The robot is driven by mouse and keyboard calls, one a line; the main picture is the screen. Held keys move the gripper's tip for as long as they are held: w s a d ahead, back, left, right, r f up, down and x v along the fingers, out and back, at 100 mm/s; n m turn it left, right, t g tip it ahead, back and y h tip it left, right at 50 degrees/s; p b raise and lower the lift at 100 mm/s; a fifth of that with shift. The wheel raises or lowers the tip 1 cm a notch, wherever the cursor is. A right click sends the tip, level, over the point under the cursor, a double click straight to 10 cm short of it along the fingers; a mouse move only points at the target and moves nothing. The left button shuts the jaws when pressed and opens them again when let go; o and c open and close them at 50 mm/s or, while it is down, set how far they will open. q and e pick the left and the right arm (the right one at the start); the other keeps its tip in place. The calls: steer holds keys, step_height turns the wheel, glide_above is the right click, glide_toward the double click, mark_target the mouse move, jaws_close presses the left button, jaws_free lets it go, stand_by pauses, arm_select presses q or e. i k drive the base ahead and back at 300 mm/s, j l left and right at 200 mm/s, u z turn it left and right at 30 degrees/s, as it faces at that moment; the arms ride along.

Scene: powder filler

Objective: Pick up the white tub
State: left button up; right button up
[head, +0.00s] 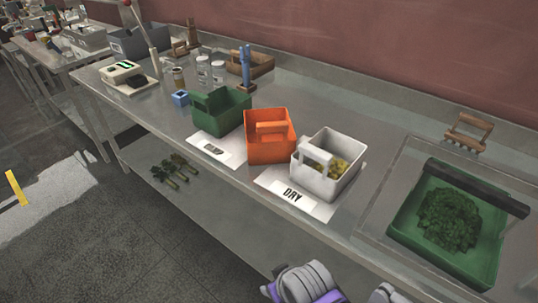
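The white tub (318,184) stands upright on the metal table, right of the orange tub. It has a white handle at its left front and holds yellowish chunks (341,168). It rests at the back of a white sheet (291,203) marked "DRY". Nothing is touching the tub from above. Neither of my grippers can be made out; only grey and purple parts of my own body show at the bottom edge.
The orange tub (270,152) is close on the left, with a green tub (235,119) beyond it. A green tray (480,262) of leafy stuff lies at the right. The table's front edge (262,196) runs close before the tubs.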

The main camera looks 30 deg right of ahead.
mark_target(324, 165)
steer(key=z, duration=1.6)
steer(key=u, duration=1.45)
steer(key=z, duration=1.45)
steer(key=i+l+u, duration=0.15)
steer(key=u, duration=0.2)
